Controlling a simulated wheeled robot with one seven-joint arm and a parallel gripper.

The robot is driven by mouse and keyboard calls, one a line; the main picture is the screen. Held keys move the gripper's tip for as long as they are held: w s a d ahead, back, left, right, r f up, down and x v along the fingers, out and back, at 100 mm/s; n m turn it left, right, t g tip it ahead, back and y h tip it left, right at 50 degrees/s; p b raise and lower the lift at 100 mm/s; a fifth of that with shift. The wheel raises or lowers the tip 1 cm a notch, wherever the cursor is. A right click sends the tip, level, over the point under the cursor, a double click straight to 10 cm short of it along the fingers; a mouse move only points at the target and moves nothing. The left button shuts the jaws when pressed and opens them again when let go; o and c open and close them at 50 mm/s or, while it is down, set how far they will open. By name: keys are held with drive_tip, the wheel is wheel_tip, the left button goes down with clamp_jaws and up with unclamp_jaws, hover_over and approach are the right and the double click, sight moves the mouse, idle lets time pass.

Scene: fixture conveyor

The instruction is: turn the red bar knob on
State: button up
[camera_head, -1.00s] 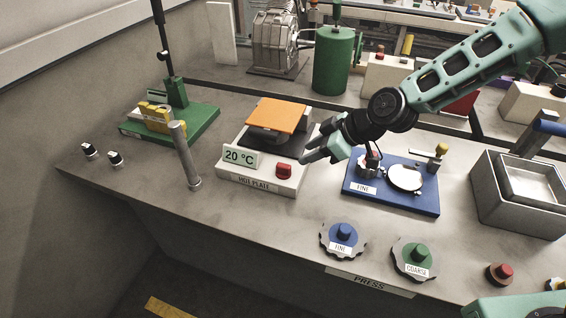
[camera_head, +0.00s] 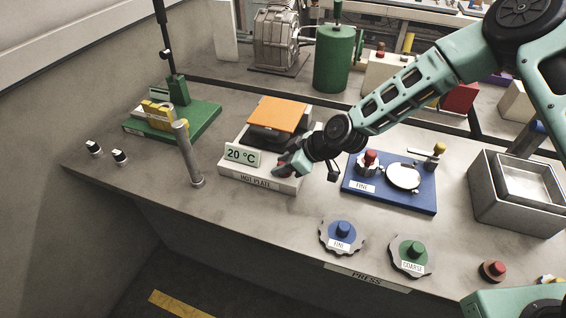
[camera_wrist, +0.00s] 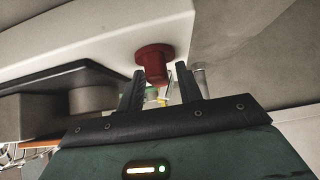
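The red bar knob (camera_wrist: 155,62) sits on the front face of the white hot plate (camera_head: 262,183). In the head view my gripper (camera_head: 284,168) is at the hot plate's front right and covers most of the knob. The display (camera_head: 242,155) reads 20 °C. An orange plate (camera_head: 277,114) lies on top of the hot plate.
A blue fixture (camera_head: 400,196) marked FINE, with a red knob, stands close to the right. A grey post (camera_head: 188,155) stands to the left. Blue (camera_head: 342,234) and green (camera_head: 411,255) press knobs lie in front. Bare bench lies before the hot plate.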

clamp_jaws()
drive_tip(key=m+t+h+b, duration=0.1)
drive_tip(key=m+t+b, duration=0.1)
drive_tip(key=m, duration=0.1)
drive_tip(key=shift+m+t, duration=0.3)
drive_tip(key=shift+m, duration=0.1)
drive_tip(key=m+t+h+b, duration=0.1)
drive_tip(key=m+t+h, duration=0.1)
drive_tip(key=m+h, duration=0.1)
drive_tip(key=shift+r+m, duration=0.1)
drive_tip(key=shift+m, duration=0.7)
drive_tip(key=m+h+p, duration=0.1)
drive_tip(key=m+h, duration=0.1)
drive_tip(key=m+t+h+p, duration=0.1)
drive_tip(key=m+h+p, duration=0.1)
drive_tip(key=m, duration=0.1)
drive_tip(key=shift+w+d+r, duration=0.1)
drive_tip(key=shift+d+r, duration=0.05)
drive_tip(key=shift+r, duration=0.05)
drive_tip(key=shift+d+f+m+h+p, duration=0.1)
drive_tip(key=shift+m+h+p, duration=0.7)
drive_tip(key=shift+m, duration=0.2)
drive_tip(key=shift+d+f+m+h+p, duration=0.1)
drive_tip(key=shift+m+h+p, duration=0.6)
drive_tip(key=shift+m+p, duration=0.25)
drive_tip(key=shift+m, duration=0.25)
drive_tip(key=shift+f, duration=0.1)
